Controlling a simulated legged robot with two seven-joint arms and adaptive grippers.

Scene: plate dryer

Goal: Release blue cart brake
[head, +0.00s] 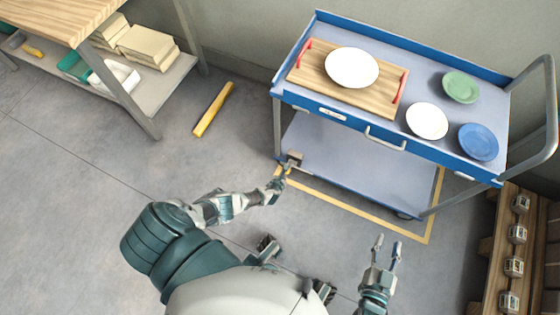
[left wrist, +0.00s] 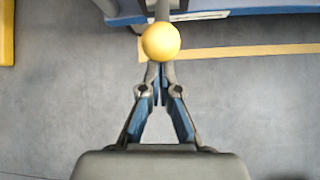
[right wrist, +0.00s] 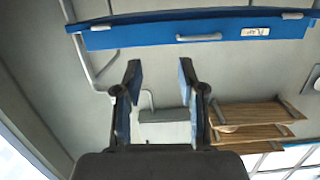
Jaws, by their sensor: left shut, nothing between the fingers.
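The blue cart (head: 325,104) stands against the wall at the upper right of the head view, with two shelves. A small grey and yellow part, apparently the brake (head: 295,158), is low at its near left corner. In the left wrist view a round yellow knob (left wrist: 161,41) sits right at the fingertips of my left gripper (left wrist: 160,72). That gripper is shut with nothing held; I cannot tell whether it touches the knob. My left gripper also shows in the head view (head: 281,175) beside the brake. My right gripper (head: 388,247) is open and empty in front of the cart.
The cart carries a wooden tray (head: 345,92) with a white plate, plus several other plates. Yellow tape (head: 335,203) borders the cart on the floor. A yellow bar (head: 214,109) lies left of it. A workbench (head: 60,18) is at upper left, a wooden rack (head: 520,205) at right.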

